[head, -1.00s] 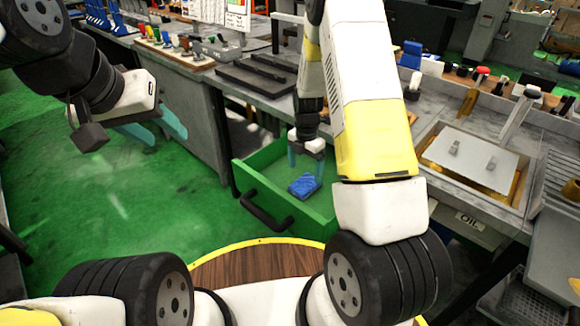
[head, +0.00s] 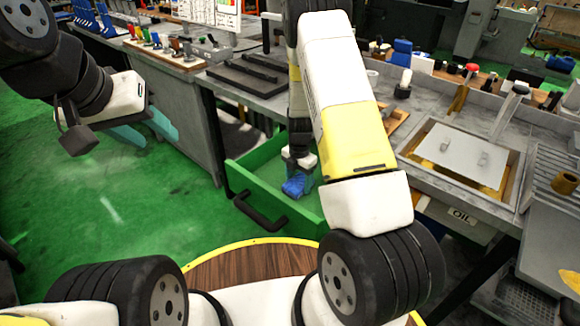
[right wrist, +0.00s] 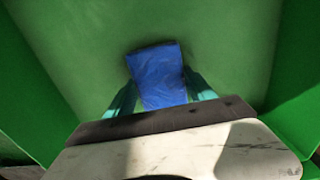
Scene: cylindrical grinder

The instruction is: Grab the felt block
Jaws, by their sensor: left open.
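The felt block is a blue block (head: 294,186) on the floor of a green open drawer (head: 262,165). My right gripper (head: 299,178) reaches down into the drawer at the block. In the right wrist view the block (right wrist: 158,75) lies between the two teal fingers (right wrist: 160,82), one on each side. The fingertips are close to its sides, but I cannot tell whether they press on it. My left gripper (head: 148,133) is open and empty, held above the green floor at the left, far from the block.
The drawer has a black handle (head: 260,211) at its front and raised walls around the block. The grey workbench (head: 262,95) stands above and behind it. A recessed tray with a white plate (head: 458,150) lies to the right. Green floor is free at the left.

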